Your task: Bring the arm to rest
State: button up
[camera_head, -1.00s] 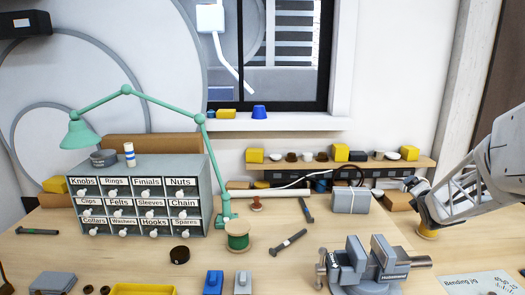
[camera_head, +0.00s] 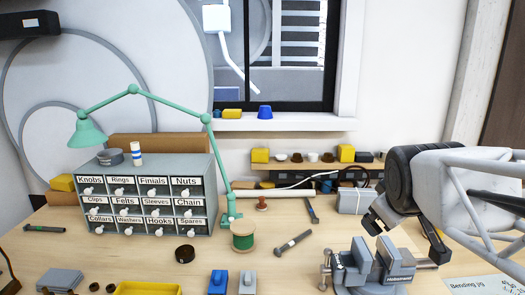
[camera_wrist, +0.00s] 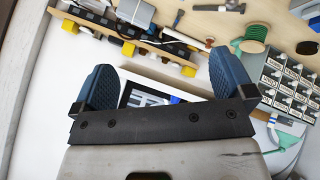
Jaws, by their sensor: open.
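My gripper (camera_head: 408,232) is at the right in the head view, raised above the workbench (camera_head: 130,255) just over and behind the grey vise (camera_head: 375,268). In the wrist view my gripper (camera_wrist: 155,85) shows its two blue pads wide apart with nothing between them. The wrist view looks toward the window, the wall shelf and the drawer cabinet, which appear tilted and partly upside down. The gripper looks clear of the vise, but the exact gap cannot be told.
A drawer cabinet (camera_head: 140,197) with a green lamp (camera_head: 170,100) stands at the left. A bending jig sheet (camera_head: 480,285) is at the front right.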

jog(key=s+a+f+m+g+y, duration=0.1)
jog(key=s+a+m, duration=0.25)
jog(key=s, duration=0.35)
jog(key=s+a+m+g+y, duration=0.15)
jog(key=s+a, duration=0.25)
jog(key=s, duration=0.4)
notch_tip(320, 180, down, 10)
jog(key=w+g, duration=0.1)
jog(key=g, duration=0.2)
jog(key=shift+w+d+r+m+h, duration=0.15)
jog(key=shift+w+d+m+h, duration=0.2)
jog(key=shift+d+m+h, duration=0.1)
